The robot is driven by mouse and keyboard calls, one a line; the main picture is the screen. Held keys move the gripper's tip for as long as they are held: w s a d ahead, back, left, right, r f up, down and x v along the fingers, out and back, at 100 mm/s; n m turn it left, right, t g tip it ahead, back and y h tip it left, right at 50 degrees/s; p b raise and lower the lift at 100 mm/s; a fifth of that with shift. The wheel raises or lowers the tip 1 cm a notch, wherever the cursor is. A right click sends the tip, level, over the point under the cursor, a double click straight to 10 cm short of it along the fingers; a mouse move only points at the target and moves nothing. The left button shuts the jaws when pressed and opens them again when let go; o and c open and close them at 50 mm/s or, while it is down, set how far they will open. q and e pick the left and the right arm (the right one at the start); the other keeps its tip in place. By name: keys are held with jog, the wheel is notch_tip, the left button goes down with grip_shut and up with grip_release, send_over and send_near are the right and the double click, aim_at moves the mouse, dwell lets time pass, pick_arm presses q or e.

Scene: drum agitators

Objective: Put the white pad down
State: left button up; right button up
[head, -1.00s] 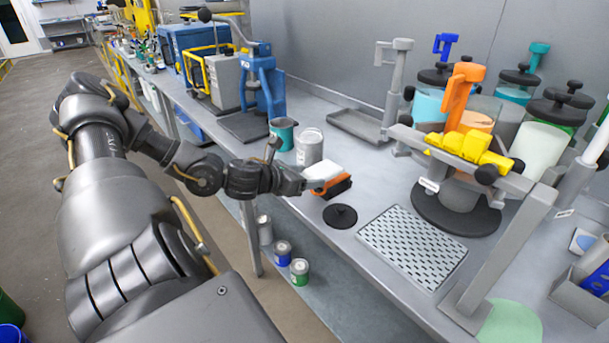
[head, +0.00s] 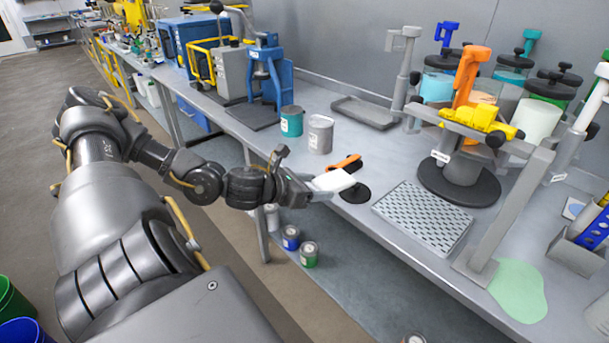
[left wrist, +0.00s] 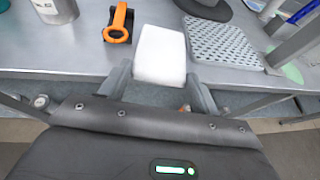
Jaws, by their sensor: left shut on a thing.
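The white pad (head: 332,181) is held at the tip of my left gripper (head: 312,186). In the left wrist view the white pad (left wrist: 160,55) sits between the two grey fingers of the left gripper (left wrist: 160,80), which are shut on it. The pad is near the front edge of the grey bench (head: 345,140); whether it touches the bench is hard to tell. My right gripper is not in view.
A perforated tray (head: 423,216) is to the right. A grey can (head: 320,134) and a teal can (head: 291,121) stand behind. A green puddle (head: 518,290) lies on the bench at front right.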

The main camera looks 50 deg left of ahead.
pick_arm(q)
jog(key=d+f+m+g+h, duration=0.1)
jog(key=d+m+h, duration=0.3)
jog(key=d, duration=1.5)
jog(key=d+f+m+g+h, duration=0.2)
jog(key=d+m+g+h, duration=0.2)
jog(key=d, duration=1.5)
jog(key=shift+s+d+f+m+g+h, duration=0.25)
jog(key=shift+s+m+h, duration=0.2)
jog(key=shift+m+h, duration=0.35)
jog(key=shift+a, duration=0.3)
